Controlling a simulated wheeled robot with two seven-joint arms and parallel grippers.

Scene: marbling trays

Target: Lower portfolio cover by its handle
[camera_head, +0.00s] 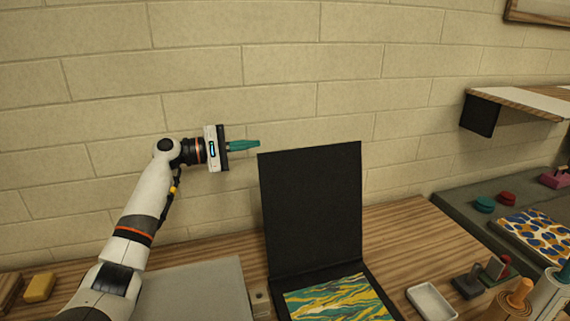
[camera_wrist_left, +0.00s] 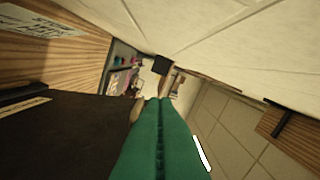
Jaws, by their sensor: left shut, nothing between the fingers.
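The black portfolio cover (camera_head: 312,205) stands upright, hinged at the back of the portfolio. A green, yellow and white marbled sheet (camera_head: 335,300) lies in the portfolio base. No handle can be made out on the cover in the head view. My left gripper (camera_head: 258,143) has teal fingers, shut and empty, pointing right by the cover's top left corner; I cannot tell whether they touch it. In the left wrist view the shut fingers (camera_wrist_left: 160,102) point ahead, with a dark panel (camera_wrist_left: 75,135), likely the cover, at lower left. My right gripper is not in view.
A grey board (camera_head: 200,285) lies left of the portfolio, with a yellow block (camera_head: 40,287) further left. A white tray (camera_head: 432,302) and stamp-like tools (camera_head: 468,284) are at right. A shelf (camera_head: 520,101) juts from the brick wall at upper right.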

